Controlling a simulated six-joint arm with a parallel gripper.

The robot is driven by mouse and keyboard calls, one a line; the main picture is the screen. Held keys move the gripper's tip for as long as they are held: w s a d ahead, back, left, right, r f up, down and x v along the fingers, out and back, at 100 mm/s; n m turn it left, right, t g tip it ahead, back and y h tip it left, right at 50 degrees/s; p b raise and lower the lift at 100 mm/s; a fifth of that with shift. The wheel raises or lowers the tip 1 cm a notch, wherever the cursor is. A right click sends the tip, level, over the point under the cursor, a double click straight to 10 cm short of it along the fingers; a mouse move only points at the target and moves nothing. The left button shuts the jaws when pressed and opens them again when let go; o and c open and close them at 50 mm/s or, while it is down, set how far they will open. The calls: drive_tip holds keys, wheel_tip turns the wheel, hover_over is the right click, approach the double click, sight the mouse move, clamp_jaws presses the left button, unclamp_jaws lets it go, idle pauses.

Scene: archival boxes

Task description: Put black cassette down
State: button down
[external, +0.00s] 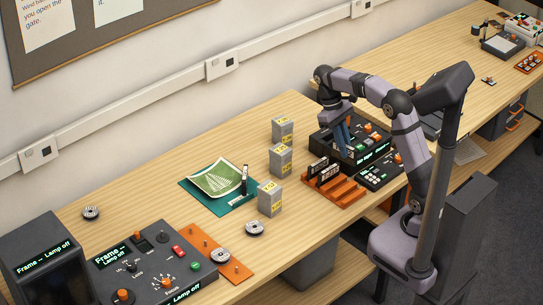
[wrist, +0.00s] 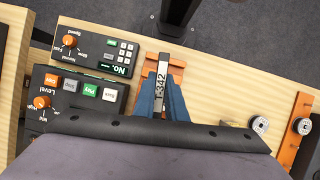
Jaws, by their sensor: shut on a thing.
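In the wrist view a black cassette (wrist: 161,78) with a pale label reading about "1-342" is between the two blue fingers of my gripper (wrist: 163,98), which is shut on it. The orange slotted rack (wrist: 177,66) shows just beyond and beside the cassette, partly hidden by the fingers. In the external view my gripper (external: 342,136) points down behind the orange rack (external: 345,191). Dark upright cassette shapes with pale labels (external: 318,168) show at the rack's back left. I cannot tell whether the held cassette touches the rack.
A black player with coloured buttons (external: 373,136) and a keypad unit (external: 379,177) stand beside the rack. Several grey boxes with yellow labels (external: 270,198) stand to the left. A green card (external: 217,178) lies on a teal mat.

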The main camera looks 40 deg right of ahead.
drive_tip(key=s+a+f+n+h+p, duration=0.15)
drive_tip(key=a+n+p, duration=0.3)
drive_tip(key=a, duration=1.25)
drive_tip(key=m+t+y, duration=0.5)
drive_tip(key=m+t, duration=0.3)
drive_tip(key=m, duration=2.5)
hover_over(225, 224)
drive_tip(key=shift+a+f, duration=0.1)
drive_tip(key=shift+f, duration=0.5)
drive_tip(key=shift+f+p, duration=1.1)
drive_tip(key=shift+f, duration=3.9)
drive_tip(key=shift+f, duration=0.1)
